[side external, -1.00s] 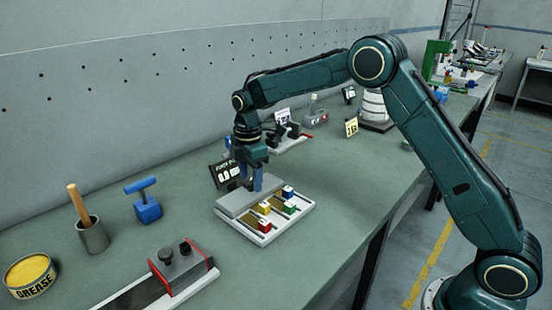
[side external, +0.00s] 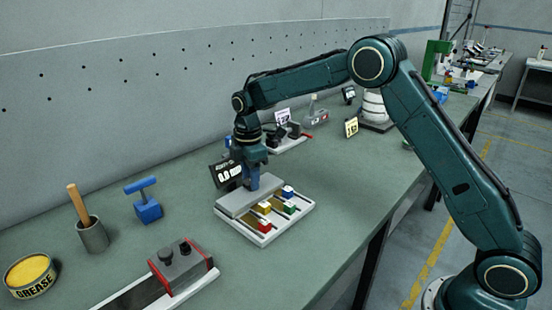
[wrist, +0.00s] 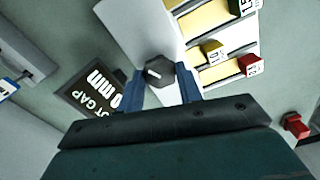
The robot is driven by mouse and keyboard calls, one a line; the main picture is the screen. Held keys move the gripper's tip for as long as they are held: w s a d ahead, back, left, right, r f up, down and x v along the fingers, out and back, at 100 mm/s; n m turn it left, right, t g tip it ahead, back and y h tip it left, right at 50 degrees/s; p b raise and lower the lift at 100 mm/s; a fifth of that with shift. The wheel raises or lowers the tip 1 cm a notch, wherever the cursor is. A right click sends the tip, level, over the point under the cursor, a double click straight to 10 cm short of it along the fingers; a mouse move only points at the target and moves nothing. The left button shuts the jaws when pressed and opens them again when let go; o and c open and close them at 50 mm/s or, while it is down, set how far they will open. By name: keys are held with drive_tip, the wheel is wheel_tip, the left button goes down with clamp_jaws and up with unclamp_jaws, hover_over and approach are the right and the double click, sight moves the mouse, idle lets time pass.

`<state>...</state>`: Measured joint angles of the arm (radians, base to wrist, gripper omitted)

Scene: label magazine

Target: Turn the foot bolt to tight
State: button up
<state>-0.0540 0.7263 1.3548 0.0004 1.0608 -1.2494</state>
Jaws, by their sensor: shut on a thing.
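The foot bolt (wrist: 158,73) shows in the wrist view as a dark knob with a pale mark on top. It stands on a light grey bar (wrist: 128,28) of the magazine; in the side view this bar (side external: 232,206) runs along the magazine's back-left side. My gripper (wrist: 160,82) is shut on the bolt, one blue finger on each side. In the side view my gripper (side external: 252,183) points straight down at the bar, and its fingers hide the bolt.
The magazine's white tray (side external: 262,242) holds blue, yellow, green and red blocks close to my gripper's right. A red-ended fixture (side external: 182,268), a blue T-handled tool (side external: 147,208), a cup (side external: 93,235) and a grease tin (side external: 30,277) stand at the left front.

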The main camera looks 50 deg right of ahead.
drive_tip(key=shift+m, duration=0.3)
drive_tip(key=m, duration=1.8)
drive_tip(key=shift+m, duration=2)
drive_tip(key=o, duration=1)
